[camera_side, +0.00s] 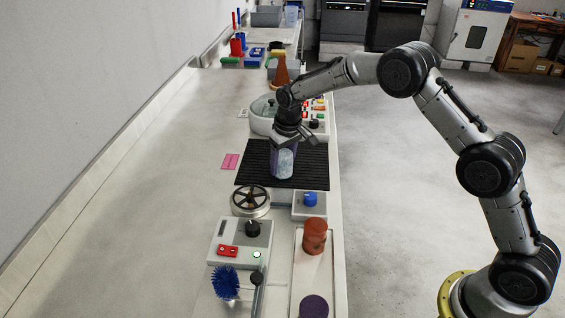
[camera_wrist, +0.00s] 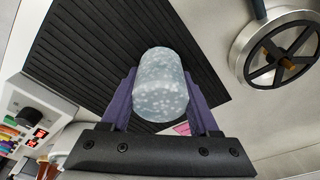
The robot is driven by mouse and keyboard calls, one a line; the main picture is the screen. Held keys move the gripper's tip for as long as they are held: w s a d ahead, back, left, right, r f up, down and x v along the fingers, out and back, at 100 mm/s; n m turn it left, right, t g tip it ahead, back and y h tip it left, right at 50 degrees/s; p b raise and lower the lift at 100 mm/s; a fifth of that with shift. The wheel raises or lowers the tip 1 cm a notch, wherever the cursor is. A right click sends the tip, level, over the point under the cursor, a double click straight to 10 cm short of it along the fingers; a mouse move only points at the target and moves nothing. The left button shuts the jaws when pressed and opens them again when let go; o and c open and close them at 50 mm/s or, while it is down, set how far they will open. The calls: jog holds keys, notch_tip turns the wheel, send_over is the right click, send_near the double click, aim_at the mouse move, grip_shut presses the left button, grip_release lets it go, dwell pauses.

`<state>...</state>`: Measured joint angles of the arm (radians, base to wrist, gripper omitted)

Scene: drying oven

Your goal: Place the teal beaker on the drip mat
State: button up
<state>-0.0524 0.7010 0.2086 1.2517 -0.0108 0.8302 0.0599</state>
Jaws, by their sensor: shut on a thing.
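The teal beaker (camera_side: 285,165) is a pale blue-green cylinder with white speckles. My gripper (camera_side: 284,158) is shut on it, with a purple finger on each side. In the wrist view the beaker (camera_wrist: 161,88) sits between the two fingers, and my gripper (camera_wrist: 161,100) covers part of its sides. The drip mat (camera_side: 313,170) is a black ribbed rectangle on the bench. The beaker is over the mat, looking roughly upright in the side view. I cannot tell whether its base touches the mat. The mat (camera_wrist: 75,45) also shows behind the beaker in the wrist view.
A pink card (camera_side: 230,161) lies left of the mat. A handwheel (camera_side: 250,201) and a blue-knobbed box (camera_side: 310,205) stand in front. A white tray (camera_side: 297,270) holds a brown-orange container (camera_side: 314,236) and a purple one (camera_side: 314,306). A round basin (camera_side: 262,122) stands behind.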

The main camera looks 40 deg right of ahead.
aim_at(287, 156)
jog(key=shift+f, duration=0.1)
jog(key=o, duration=1.3)
jog(key=shift+o, duration=0.2)
jog(key=r, duration=0.4)
jog(key=s+r, duration=0.1)
jog(key=r, duration=0.7)
jog(key=shift+s+r, duration=0.1)
jog(key=shift+s, duration=0.3)
jog(key=s+d+r+t, duration=0.1)
jog(key=s+r, duration=0.5)
jog(key=s, duration=0.3)
jog(key=s+d+r+t, duration=0.1)
jog(key=s+r, duration=0.5)
jog(key=s, duration=0.4)
jog(key=s+f+t, duration=0.1)
jog(key=s+f, duration=0.1)
jog(key=s, duration=0.8)
jog(key=s+f, duration=0.2)
jog(key=s, duration=0.8)
jog(key=shift+d+f+t, duration=0.25)
jog(key=shift+d+t, duration=0.15)
